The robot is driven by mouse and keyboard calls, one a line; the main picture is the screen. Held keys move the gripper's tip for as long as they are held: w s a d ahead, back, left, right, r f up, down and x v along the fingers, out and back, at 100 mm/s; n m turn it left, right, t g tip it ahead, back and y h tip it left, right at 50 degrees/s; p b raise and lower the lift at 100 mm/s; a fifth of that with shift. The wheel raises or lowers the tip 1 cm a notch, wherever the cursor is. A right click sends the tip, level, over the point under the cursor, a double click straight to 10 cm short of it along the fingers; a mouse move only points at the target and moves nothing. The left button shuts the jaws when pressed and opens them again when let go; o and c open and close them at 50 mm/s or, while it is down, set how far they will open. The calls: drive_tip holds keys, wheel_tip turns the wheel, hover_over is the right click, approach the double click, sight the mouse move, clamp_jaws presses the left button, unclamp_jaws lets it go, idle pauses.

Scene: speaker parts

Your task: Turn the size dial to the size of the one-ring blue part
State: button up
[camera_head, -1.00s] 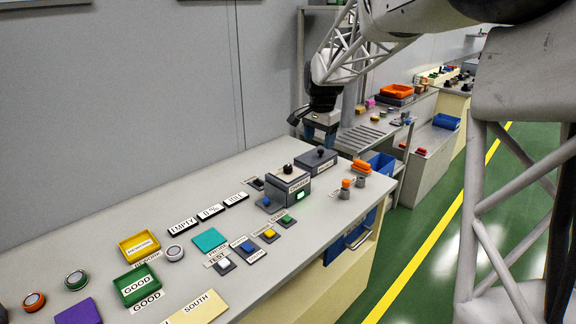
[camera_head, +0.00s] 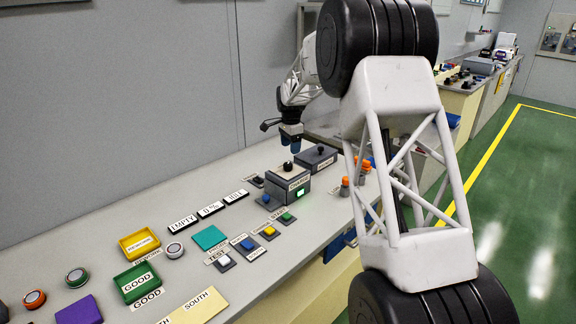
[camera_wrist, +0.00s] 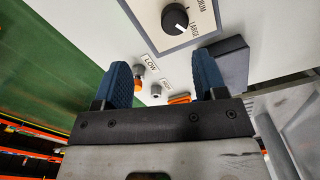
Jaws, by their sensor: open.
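The size dial is a black knob (camera_head: 287,166) on the light top of a grey box. In the wrist view the dial (camera_wrist: 175,18) sits on a pale plate with the word LARGE and part of another word beside it; its exact setting is unclear. My gripper (camera_head: 291,142) hangs just above this box, fingers down, apart from the knob. In the wrist view my gripper (camera_wrist: 163,75) has its two blue fingers spread with nothing between them, and the dial lies beyond the fingertips. I cannot make out a one-ring blue part.
Orange-topped pegs (camera_head: 345,183) stand at the right. Buttons (camera_head: 247,244) line the front. Trays (camera_head: 138,283) and round parts (camera_head: 76,278) lie at the left.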

sight(288, 164)
drive_tip(key=shift+w+a+f+m, duration=0.15)
drive_tip(key=shift+w+a+f, duration=0.1)
drive_tip(key=shift+w+f, duration=0.25)
drive_tip(key=shift+w+a+f+m, duration=0.15)
drive_tip(key=shift+w+a+f, duration=0.1)
drive_tip(key=shift+w+f, duration=0.2)
drive_tip(key=shift+f, duration=3.9)
drive_tip(key=c, duration=0.9)
